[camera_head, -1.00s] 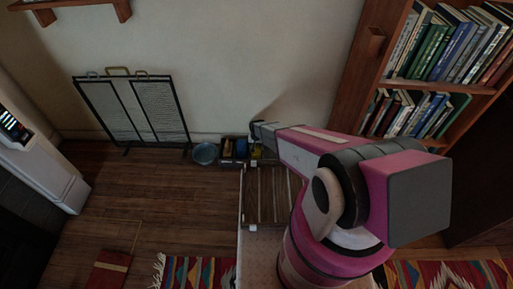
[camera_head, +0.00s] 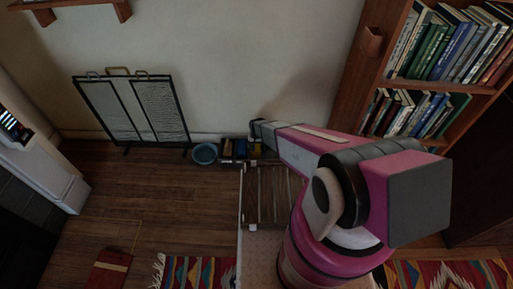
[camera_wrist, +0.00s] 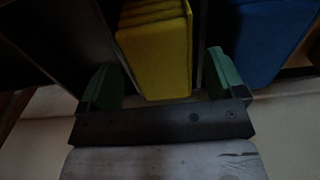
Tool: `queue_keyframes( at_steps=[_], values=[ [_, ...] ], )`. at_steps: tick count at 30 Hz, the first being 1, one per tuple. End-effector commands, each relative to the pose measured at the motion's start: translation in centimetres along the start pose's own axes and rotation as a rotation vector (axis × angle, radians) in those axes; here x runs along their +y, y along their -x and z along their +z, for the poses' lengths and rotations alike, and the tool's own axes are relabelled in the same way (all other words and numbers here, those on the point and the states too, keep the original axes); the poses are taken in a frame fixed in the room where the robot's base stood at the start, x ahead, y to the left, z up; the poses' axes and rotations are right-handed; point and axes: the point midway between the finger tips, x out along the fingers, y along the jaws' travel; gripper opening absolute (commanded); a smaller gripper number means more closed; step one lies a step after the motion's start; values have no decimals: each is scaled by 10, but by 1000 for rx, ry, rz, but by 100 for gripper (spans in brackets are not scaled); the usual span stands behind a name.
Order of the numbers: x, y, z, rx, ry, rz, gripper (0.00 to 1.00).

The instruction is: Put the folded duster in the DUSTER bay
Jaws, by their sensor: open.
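A yellow folded cloth (camera_wrist: 158,50), which looks like the duster, stands in a dark-walled compartment in the wrist view. My gripper (camera_wrist: 164,80) is open, with one green finger on each side of the cloth's near end. There are visible gaps between fingers and cloth, and nothing is gripped. In the head view, my gripper (camera_head: 256,133) is at the divided dark box (camera_head: 228,158) by the wall. The cloth is small and partly hidden there. No bay label is readable.
A blue item (camera_wrist: 268,42) fills the compartment beside the yellow cloth. A folding screen (camera_head: 135,110) leans near the wall, and a bookcase (camera_head: 375,70) rises at right. Wooden floor (camera_head: 170,200) is open at left.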

Motion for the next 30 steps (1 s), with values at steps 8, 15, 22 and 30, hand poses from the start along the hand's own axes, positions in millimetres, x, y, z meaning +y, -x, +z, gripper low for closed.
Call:
queue_keyframes(
  at_steps=[8,15,22,30],
  values=[
    [1,58,3,1,0,0,89],
    [0,94,2,1,0,0,89],
    [7,118,4,1,-1,0,89],
    [78,244,49,7,6,-1,89]
  ],
)
